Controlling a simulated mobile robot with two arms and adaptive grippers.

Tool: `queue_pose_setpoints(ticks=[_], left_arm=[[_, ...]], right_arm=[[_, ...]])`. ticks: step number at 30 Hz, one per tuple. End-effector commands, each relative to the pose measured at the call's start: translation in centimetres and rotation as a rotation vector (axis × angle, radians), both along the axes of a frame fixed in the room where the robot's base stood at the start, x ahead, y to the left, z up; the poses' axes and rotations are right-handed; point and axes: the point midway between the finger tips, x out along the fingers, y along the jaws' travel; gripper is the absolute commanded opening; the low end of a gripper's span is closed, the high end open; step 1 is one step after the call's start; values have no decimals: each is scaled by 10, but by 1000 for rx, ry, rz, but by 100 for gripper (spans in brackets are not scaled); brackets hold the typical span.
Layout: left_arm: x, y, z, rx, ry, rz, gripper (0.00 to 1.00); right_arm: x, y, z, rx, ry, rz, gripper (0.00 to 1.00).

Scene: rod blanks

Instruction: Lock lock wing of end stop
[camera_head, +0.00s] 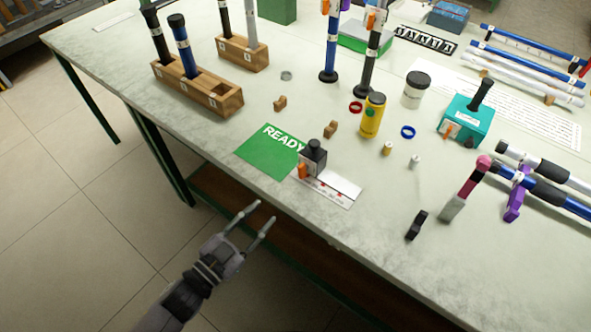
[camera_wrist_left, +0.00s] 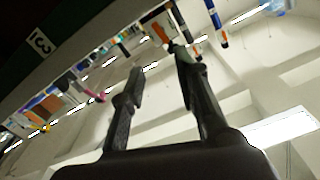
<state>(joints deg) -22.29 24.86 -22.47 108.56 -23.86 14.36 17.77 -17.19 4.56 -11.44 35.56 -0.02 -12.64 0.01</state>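A dark block with a round black top (camera_head: 314,155), which looks like the end stop, stands at the front table edge where a green READY mat meets a white marked plate (camera_head: 338,188). A small orange piece, apparently its lock wing (camera_head: 303,171), shows low on its left front side. My left gripper (camera_head: 265,211) is open and empty, off the table's front edge, below and left of the block and apart from it. In the left wrist view its two fingers (camera_wrist_left: 158,68) are spread with nothing between them. My right gripper is not in view.
The green READY mat (camera_head: 262,153) lies left of the block. Wooden pieces (camera_head: 331,129), a yellow canister (camera_head: 373,115) and a teal box (camera_head: 467,118) stand behind. A black clip (camera_head: 416,225) and a pink-topped tool (camera_head: 467,188) lie to the right. The front table edge runs between gripper and block.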

Motion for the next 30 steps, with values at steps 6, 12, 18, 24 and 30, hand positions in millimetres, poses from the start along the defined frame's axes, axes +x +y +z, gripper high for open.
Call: queue_pose_setpoints(ticks=[6, 12, 18, 24, 30], left_arm=[[-17, 16, 6, -318, 232, 12, 29], [-6, 8, 8, -354, 251, 13, 29], [27, -15, 9, -352, 247, 12, 29], [62, -41, 9, -351, 248, 13, 29], [95, -65, 8, -350, 250, 13, 29]], right_arm=[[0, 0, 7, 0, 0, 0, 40], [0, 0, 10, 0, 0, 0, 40], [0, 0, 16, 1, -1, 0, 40], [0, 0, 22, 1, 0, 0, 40], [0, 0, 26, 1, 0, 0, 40]])
